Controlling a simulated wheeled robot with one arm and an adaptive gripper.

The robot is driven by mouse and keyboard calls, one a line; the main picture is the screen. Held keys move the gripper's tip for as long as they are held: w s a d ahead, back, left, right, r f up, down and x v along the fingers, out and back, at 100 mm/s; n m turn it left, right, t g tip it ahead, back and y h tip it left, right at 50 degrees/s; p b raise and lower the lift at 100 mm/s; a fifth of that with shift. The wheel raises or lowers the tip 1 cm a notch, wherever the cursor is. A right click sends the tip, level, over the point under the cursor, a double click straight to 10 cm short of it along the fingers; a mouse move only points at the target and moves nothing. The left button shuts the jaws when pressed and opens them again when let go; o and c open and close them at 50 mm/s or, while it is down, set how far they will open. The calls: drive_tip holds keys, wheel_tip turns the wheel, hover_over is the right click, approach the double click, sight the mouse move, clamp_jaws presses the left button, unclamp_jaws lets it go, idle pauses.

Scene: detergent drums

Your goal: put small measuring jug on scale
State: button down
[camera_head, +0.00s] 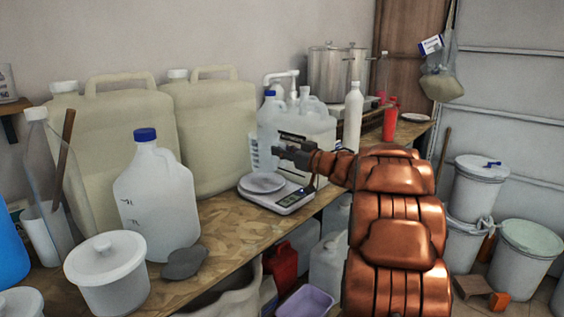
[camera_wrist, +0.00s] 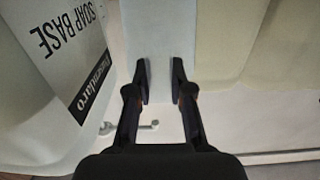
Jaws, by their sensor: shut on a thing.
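My gripper (camera_head: 284,150) is shut at the height of the white containers, above the back of the scale. What it holds seems to be the small measuring jug, a pale, translucent vessel with dark marks (camera_head: 254,152) just left of the fingertips. Its outline blends into the pale containers behind. In the wrist view the two black fingers (camera_wrist: 161,85) stand a little apart, with a pale bluish surface between and beyond them. The scale (camera_head: 287,203) is white with a round plate (camera_head: 262,183) and a small display, on the wooden bench below the gripper. Its plate looks empty.
A white canister (camera_head: 316,130) labelled soap base stands close behind the gripper and fills the left of the wrist view (camera_wrist: 50,90). Large beige canisters (camera_head: 215,130) stand left. A blue-capped jug (camera_head: 158,205), a lidded tub (camera_head: 108,275) and a grey scoop-like piece (camera_head: 184,262) are nearer on the bench (camera_head: 228,240).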

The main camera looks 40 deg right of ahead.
sight(284, 162)
drive_tip(key=shift+w+f, duration=0.2)
drive_tip(key=shift+f, duration=1.55)
drive_tip(key=shift+f, duration=0.1)
drive_tip(key=c, duration=1.1)
unclamp_jaws()
drive_tip(key=shift+f, duration=0.1)
drive_tip(key=shift+o, duration=0.2)
drive_tip(key=shift+s+d+r, duration=0.15)
drive_tip(key=shift+s+r, duration=0.05)
drive_tip(key=shift+s, duration=0.05)
drive_tip(key=v, duration=1.1)
drive_tip(key=shift+s+b, duration=0.25)
drive_tip(key=shift+b, duration=0.1)
